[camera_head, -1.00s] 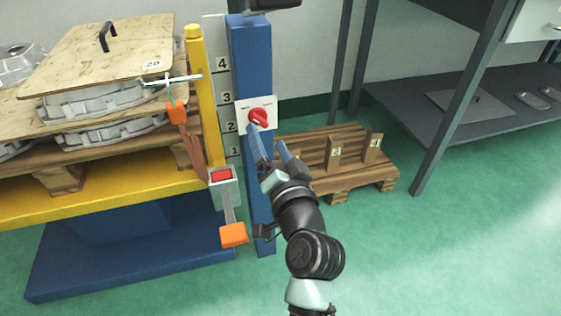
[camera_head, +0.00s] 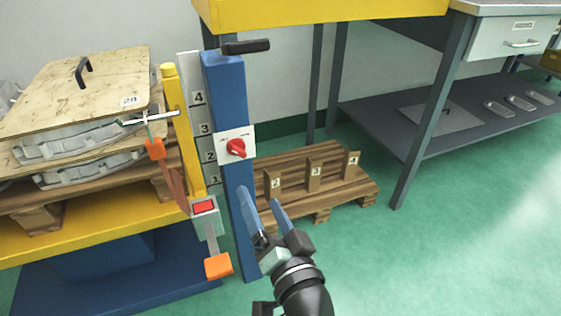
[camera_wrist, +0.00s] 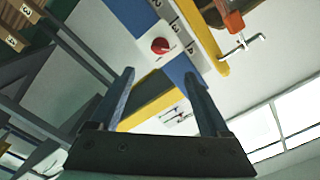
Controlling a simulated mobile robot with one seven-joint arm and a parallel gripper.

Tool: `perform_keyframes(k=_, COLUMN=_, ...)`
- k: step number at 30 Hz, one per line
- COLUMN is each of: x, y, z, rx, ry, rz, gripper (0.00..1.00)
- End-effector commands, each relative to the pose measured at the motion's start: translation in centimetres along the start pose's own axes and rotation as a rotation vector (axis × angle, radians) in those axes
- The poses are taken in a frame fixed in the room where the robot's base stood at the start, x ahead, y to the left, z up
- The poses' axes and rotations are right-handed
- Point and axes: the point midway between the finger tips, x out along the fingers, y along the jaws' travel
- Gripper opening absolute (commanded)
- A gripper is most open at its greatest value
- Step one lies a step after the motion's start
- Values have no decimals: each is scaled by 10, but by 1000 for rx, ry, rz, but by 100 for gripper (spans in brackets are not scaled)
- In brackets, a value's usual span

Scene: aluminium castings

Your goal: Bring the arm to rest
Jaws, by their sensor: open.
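My gripper (camera_head: 262,204) is open and empty in the head view, with its two blue fingers pointing up and away. It is in front of the blue post, below the red rotary switch (camera_head: 236,148) on its white plate, and apart from it. In the wrist view my gripper (camera_wrist: 160,92) shows both fingers spread with nothing between them. The red switch also shows there (camera_wrist: 160,45), beyond the fingers.
The blue post (camera_head: 224,92) carries a number scale. At left, a yellow platform (camera_head: 100,227) bears castings under a wooden board (camera_head: 75,75). An orange-ended lever (camera_head: 218,265) juts out near my arm. A pallet (camera_head: 335,190) lies behind. Green floor is free at right.

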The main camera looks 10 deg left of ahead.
Motion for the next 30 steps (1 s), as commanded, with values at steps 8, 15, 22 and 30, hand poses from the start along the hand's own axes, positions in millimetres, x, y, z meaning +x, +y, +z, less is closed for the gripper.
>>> perform_keyframes(k=8, x=6, y=-8, z=-16, rx=-114, ry=-10, rz=29, gripper=80)
perform_keyframes(k=15, x=10, y=-22, z=-90, rx=-485, ry=13, rz=239, gripper=80)
perform_keyframes(k=22, x=-21, y=-34, z=-180, rx=-702, ry=138, rz=523, gripper=80)
perform_keyframes(k=30, x=-54, y=-152, z=-296, rx=-816, ry=460, rz=472, gripper=80)
